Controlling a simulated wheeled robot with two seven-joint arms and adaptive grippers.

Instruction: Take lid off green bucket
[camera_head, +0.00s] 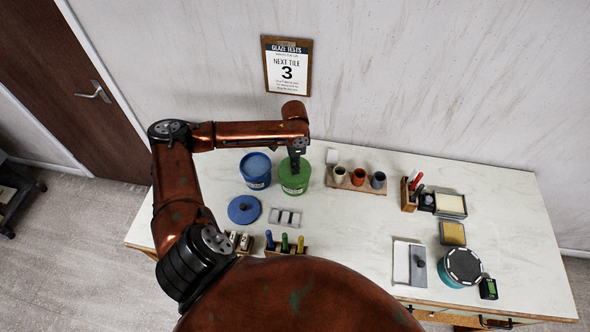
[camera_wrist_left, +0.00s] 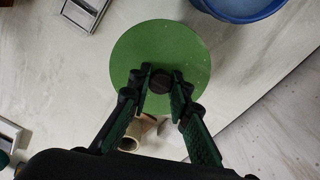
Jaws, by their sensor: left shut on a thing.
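The green bucket (camera_head: 295,190) stands near the back of the table, right of the blue bucket. Its round green lid (camera_wrist_left: 135,55) fills the middle of the left wrist view, with a dark knob (camera_wrist_left: 161,82) at its centre. My left gripper (camera_head: 295,163) reaches down over the lid from above. In the left wrist view its fingertips (camera_wrist_left: 160,85) are shut on the knob from both sides. In the head view the lid appears to be at the bucket's top; I cannot tell whether there is a gap. My right gripper is not in view.
An open blue bucket (camera_head: 256,181) stands close on the left, its blue lid (camera_head: 244,209) flat on the table before it. A wooden rack (camera_head: 356,186) with cups stands on the right. A grey tray (camera_head: 285,217) lies in front. Bare table (camera_head: 345,225) shows right of it.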

